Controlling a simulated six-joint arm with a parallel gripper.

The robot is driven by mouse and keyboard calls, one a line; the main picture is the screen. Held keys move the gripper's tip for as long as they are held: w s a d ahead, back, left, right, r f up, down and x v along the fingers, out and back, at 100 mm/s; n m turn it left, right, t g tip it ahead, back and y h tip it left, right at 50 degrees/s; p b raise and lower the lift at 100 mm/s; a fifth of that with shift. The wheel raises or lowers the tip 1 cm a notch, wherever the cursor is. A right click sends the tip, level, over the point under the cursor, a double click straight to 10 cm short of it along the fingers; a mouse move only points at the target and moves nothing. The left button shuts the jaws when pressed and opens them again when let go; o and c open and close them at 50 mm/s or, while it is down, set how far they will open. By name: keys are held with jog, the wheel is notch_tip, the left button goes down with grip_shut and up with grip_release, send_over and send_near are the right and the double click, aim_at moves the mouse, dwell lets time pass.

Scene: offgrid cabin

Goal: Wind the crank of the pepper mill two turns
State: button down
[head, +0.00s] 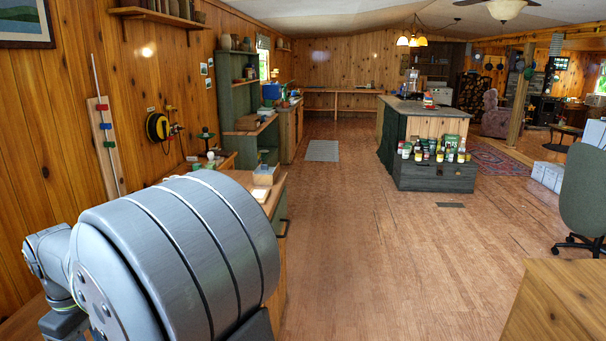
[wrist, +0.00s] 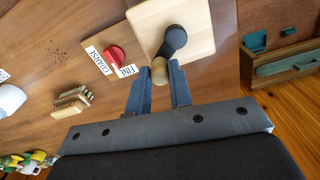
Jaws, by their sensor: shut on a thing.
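In the wrist view a pale wooden block, which looks like the pepper mill (wrist: 147,20), stands over the brown bench top. A dark crank (wrist: 174,40) is mounted on it, its arm pointing down and slightly left to a wooden knob (wrist: 159,75). My gripper (wrist: 160,69) is shut on this knob, with one blue-grey finger on each side. Beside the block is a plate marked COARSE and FINE with a red dial (wrist: 114,55). In the head view my own large grey arm link covers the work area, and I cannot make out the crank or gripper there.
In the wrist view a brush (wrist: 72,102) and a white rounded object (wrist: 10,99) lie left on the bench, with dark specks near the brush. The bench edge is right of the block; a wooden case with teal parts (wrist: 285,62) is beyond it.

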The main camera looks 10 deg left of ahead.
jog(key=shift+d+m, duration=0.1)
jog(key=shift+m, duration=0.5)
jog(key=shift+w, duration=0.1)
jog(key=shift+w+d+m, duration=0.1)
jog(key=shift+d+m, duration=0.1)
jog(key=shift+m, duration=0.6)
jog(key=shift+w+d+m, duration=0.1)
jog(key=shift+d+m, duration=0.15)
jog(key=shift+m, duration=0.55)
jog(key=shift+d+m, duration=0.25)
jog(key=shift+m, duration=0.55)
